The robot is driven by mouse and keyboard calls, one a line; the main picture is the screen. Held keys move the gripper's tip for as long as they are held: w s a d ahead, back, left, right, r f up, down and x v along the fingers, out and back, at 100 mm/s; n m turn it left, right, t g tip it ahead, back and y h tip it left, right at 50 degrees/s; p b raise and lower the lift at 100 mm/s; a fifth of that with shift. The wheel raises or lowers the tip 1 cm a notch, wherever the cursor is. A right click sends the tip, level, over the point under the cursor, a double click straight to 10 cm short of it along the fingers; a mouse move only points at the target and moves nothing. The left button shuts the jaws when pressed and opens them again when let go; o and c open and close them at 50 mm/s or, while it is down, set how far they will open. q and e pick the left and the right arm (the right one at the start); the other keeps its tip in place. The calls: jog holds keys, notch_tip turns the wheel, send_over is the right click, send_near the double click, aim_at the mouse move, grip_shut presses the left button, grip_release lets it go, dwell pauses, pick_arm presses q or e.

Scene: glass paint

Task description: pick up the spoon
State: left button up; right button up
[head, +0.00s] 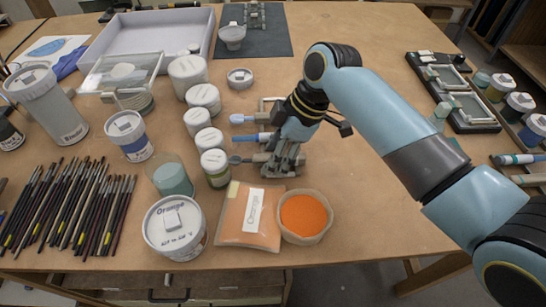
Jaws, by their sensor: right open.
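A small dark grey spoon (236,159) lies on the table left of my right gripper, its bowl toward the jars. Its handle runs right toward the fingers, and its far end is hidden behind them. My right gripper (282,170) is open and low over the table, pointing down at the handle side of the spoon. I cannot tell whether the fingers touch the handle. My left gripper is not in view.
Two blue-tipped tools (243,118) lie just behind the spoon. A row of white-lidded jars (203,98) stands close left. An orange packet (250,214) and a bowl of orange powder (304,216) are in front. Brushes (68,205) lie left. The table's right middle is clear.

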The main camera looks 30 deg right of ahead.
jog(key=shift+f, duration=0.25)
dwell(0.3)
grip_shut()
